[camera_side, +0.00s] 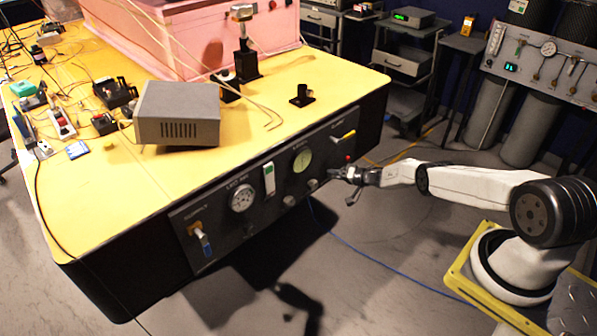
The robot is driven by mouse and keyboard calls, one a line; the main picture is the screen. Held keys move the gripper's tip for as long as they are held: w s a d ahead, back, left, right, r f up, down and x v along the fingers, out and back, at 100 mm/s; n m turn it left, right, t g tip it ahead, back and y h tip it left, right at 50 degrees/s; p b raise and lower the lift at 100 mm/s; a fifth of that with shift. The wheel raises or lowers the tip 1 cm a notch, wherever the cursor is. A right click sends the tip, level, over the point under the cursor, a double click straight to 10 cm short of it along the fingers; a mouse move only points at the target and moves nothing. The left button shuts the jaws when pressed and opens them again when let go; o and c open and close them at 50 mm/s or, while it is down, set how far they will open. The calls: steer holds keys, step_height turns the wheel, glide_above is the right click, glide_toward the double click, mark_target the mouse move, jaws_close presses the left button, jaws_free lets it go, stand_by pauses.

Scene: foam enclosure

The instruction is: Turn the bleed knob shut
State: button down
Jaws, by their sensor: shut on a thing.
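The dark control panel (262,222) is set in the front side of the yellow-topped table. My gripper (335,174) reaches it from the right and is shut at the panel's lower right part. It is closed on a small knob there, which I take as the bleed knob; the jaws hide most of it, and its label and turn angle cannot be read. Two small grey knobs, one (289,200) and another (313,184), sit in the row left of my gripper.
A blue cable (385,278) lies on the floor. Floor space in front is mostly clear.

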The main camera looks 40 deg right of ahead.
steer(key=shift+d, duration=0.1)
stand_by(0.3)
steer(key=shift+c, duration=1.3)
jaws_free()
steer(key=shift+s+d, duration=0.1)
steer(key=shift+s, duration=0.25)
steer(key=v, duration=0.7)
steer(key=shift+r, duration=0.1)
